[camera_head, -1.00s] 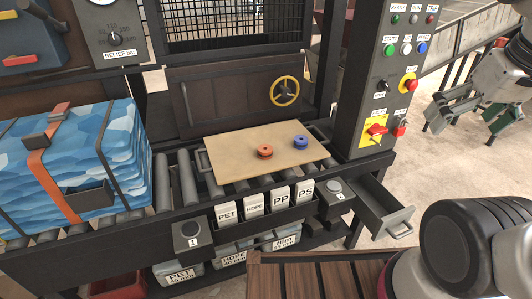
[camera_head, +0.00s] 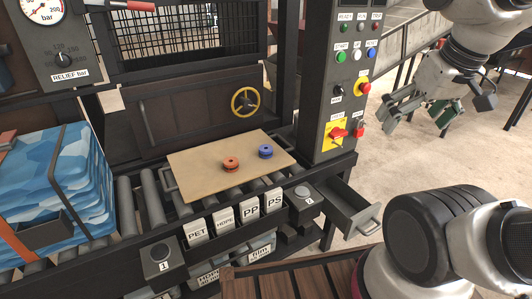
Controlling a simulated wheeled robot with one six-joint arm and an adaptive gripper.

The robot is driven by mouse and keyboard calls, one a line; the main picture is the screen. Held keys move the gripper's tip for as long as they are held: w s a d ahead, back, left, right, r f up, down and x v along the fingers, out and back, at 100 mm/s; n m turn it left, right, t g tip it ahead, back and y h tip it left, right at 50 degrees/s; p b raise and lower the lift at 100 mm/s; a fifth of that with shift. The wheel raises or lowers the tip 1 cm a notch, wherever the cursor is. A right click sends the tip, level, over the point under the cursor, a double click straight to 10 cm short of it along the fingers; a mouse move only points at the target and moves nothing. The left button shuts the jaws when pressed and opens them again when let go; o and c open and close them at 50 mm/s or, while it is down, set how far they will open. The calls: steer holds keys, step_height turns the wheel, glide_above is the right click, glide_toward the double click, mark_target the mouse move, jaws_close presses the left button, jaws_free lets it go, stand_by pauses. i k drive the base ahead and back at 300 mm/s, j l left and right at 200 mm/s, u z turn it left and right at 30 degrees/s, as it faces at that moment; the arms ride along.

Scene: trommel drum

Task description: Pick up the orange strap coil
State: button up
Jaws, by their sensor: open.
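The orange strap coil (camera_head: 231,164) lies on a tan board (camera_head: 194,182) that rests on the roller conveyor. A blue coil (camera_head: 266,151) lies on the same board, to its right and apart from it. My gripper (camera_head: 418,112) hangs at the upper right, over the floor beyond the control panel. Its fingers are apart and hold nothing. It is well away to the right of the orange coil, and nothing covers the coil.
A control panel (camera_head: 341,85) stands between my gripper and the board. An open drawer (camera_head: 352,212) sticks out at the front right. A blue wrapped bale (camera_head: 50,185) sits on the rollers (camera_head: 152,196) at the left. Labelled boxes (camera_head: 223,222) line the front edge.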

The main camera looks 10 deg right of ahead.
mark_target(231, 164)
steer(key=i+j+u, duration=0.15)
steer(key=u, duration=0.25)
steer(key=i+j+u, duration=0.15)
steer(key=u, duration=0.2)
steer(key=i+u, duration=0.2)
steer(key=u, duration=0.2)
